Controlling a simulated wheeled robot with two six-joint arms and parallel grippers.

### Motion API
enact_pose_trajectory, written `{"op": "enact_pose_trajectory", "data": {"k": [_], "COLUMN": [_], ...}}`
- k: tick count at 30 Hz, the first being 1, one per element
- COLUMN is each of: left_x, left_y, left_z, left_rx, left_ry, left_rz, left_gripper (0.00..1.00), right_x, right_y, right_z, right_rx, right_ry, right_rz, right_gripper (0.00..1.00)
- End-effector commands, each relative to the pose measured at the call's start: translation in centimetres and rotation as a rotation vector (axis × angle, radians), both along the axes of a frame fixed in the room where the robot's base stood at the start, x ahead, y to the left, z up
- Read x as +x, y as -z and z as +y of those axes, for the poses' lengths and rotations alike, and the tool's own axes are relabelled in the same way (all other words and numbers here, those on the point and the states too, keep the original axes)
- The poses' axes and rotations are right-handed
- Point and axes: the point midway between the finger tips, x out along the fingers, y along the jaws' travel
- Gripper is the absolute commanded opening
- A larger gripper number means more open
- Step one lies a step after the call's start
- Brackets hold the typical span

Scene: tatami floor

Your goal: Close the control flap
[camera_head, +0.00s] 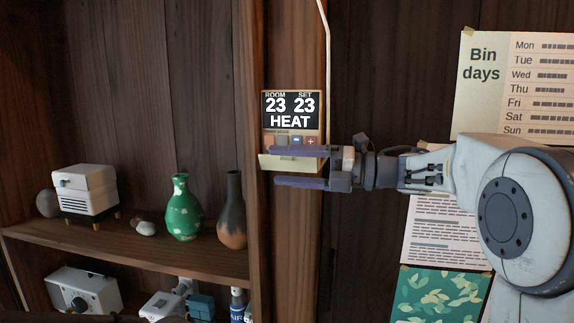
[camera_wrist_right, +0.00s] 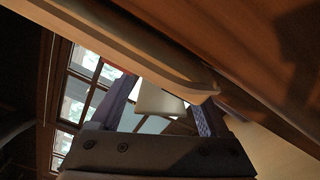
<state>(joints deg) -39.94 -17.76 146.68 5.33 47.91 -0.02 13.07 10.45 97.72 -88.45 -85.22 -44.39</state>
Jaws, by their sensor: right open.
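The control unit (camera_head: 291,108) is on a wooden post and its screen reads ROOM 23, SET 23, HEAT. A row of small buttons (camera_head: 297,140) shows below the screen. The cream flap (camera_head: 291,163) is down and open beneath the buttons. My right gripper (camera_head: 273,167) is open and reaches in from the right, one finger above the flap and one below in the head view. In the right wrist view a pale panel, seemingly the flap (camera_wrist_right: 157,102), shows between the spread fingers of the gripper (camera_wrist_right: 160,94). Contact cannot be told. My left gripper is out of view.
A shelf (camera_head: 150,252) at left holds a white box-like device (camera_head: 86,192), a green vase (camera_head: 184,215) and a dark vase (camera_head: 232,215). A pale cable (camera_head: 327,60) runs down beside the unit. Papers, including a bin-days sheet (camera_head: 482,95), hang at right.

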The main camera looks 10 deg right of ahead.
Motion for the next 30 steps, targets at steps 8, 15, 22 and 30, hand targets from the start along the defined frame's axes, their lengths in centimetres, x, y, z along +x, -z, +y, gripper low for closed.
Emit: {"op": "enact_pose_trajectory", "data": {"k": [8,15,22,30], "left_x": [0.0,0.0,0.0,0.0], "left_y": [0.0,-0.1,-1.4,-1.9], "left_z": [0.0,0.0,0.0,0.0], "left_rx": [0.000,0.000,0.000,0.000], "left_ry": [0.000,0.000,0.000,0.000], "left_rz": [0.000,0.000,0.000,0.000], "left_gripper": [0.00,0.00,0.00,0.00], "right_x": [0.0,0.0,0.4,0.6], "right_y": [0.0,-0.1,-0.7,-0.6], "right_z": [0.1,0.1,-0.1,-0.2], "right_rx": [0.000,0.005,0.074,0.117], "right_ry": [-0.001,-0.001,-0.001,-0.001], "right_rz": [0.000,0.014,0.226,0.358], "right_gripper": [0.41,0.00,0.00,0.00]}}
